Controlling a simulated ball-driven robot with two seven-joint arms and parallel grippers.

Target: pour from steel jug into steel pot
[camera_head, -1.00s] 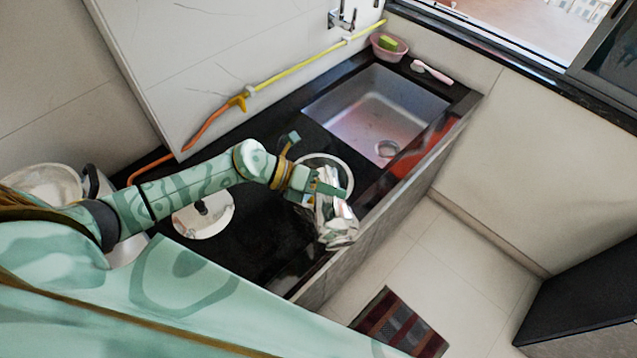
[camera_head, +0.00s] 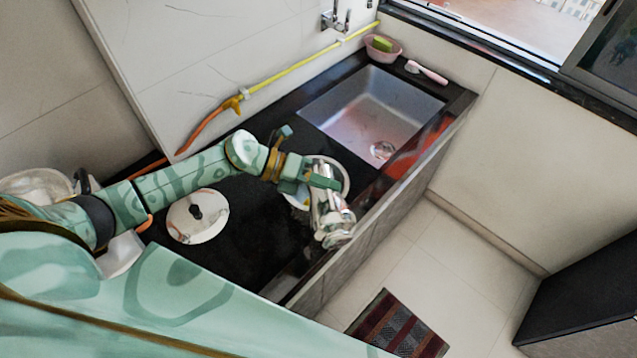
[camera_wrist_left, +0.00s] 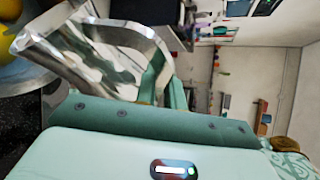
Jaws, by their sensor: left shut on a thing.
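The steel jug (camera_head: 331,216) is shiny and held in my left gripper (camera_head: 322,183), whose fingers are shut on it near the counter's front edge. The jug also fills the upper left of the left wrist view (camera_wrist_left: 95,55), with its handle loop towards the fingers. The steel pot (camera_head: 344,168) stands on the counter behind and under the gripper; only part of its round rim shows. In the left wrist view a round vessel with yellow contents (camera_wrist_left: 15,70) lies at the left edge, close to the jug's mouth. No liquid stream can be made out. My right gripper is out of view.
A round lid with a black knob (camera_head: 197,217) lies on the black counter (camera_head: 250,225), left of the jug. A sink (camera_head: 370,115) is at the back right. A pink bowl with a sponge (camera_head: 382,46) and a brush (camera_head: 426,72) are beyond it.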

